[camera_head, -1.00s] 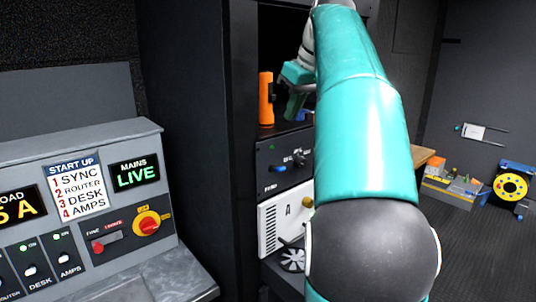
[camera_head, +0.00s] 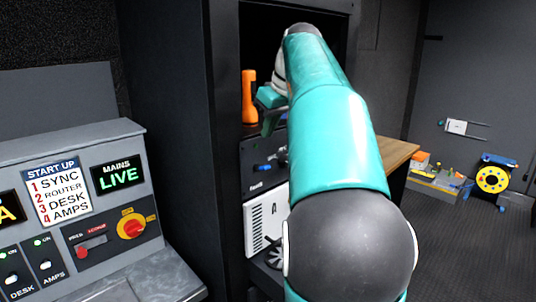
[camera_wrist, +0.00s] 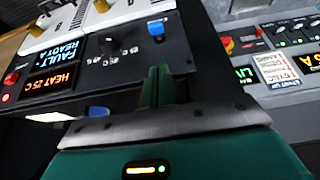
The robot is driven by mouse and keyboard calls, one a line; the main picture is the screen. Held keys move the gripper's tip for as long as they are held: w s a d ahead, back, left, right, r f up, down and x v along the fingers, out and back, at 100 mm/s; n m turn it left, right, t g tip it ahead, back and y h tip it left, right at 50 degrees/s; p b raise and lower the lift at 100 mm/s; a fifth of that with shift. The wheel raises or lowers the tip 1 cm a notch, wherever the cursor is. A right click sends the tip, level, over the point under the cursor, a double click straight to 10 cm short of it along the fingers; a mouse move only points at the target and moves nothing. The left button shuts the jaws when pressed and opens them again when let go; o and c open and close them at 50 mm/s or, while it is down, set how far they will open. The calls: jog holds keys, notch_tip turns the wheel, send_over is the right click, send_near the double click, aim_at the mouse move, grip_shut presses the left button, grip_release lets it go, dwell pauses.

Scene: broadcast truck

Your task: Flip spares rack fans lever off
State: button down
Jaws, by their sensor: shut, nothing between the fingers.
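The spares rack panel (camera_head: 250,153) is black, with a small label reading FANS near its lower left. A blue lever (camera_head: 262,168) sticks out just above that label. In the wrist view, which is turned over, what seems the same blue lever (camera_wrist: 155,27) stands near the panel's edge, beyond my fingertips. A second blue piece (camera_wrist: 97,111) lies nearer, left of my fingers. My gripper (camera_wrist: 160,72) is shut and empty, apart from the fans lever. In the head view my gripper (camera_head: 268,122) is partly hidden by my arm, above the panel, beside the orange torch.
An orange torch (camera_head: 249,97) stands on the shelf above the panel. A white unit (camera_head: 265,222) sits below. The grey control desk (camera_head: 95,208) is at left, a wooden worktop (camera_head: 398,155) at right.

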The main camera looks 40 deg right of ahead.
aim_at(268, 167)
jog(key=x, duration=0.3)
jog(key=shift+w+a+f, duration=0.1)
jog(key=shift+w+f, duration=0.15)
jog(key=shift+f, duration=0.1)
jog(key=f, duration=0.1)
jog(key=s+f, duration=0.1)
jog(key=f, duration=0.1)
jog(key=shift+s, duration=0.15)
jog(key=shift+f, duration=0.35)
jog(key=shift+s+f+t, duration=0.25)
jog(key=shift+s+t, duration=0.1)
jog(key=shift+t, duration=0.35)
jog(key=shift+s+f+t, duration=0.3)
jog(key=shift+f+t, duration=0.05)
jog(key=shift+t, duration=0.35)
jog(key=shift+s+f+t, duration=0.3)
jog(key=shift+f+t, duration=0.2)
jog(key=shift+t, duration=0.6)
jog(key=shift+w, duration=0.1)
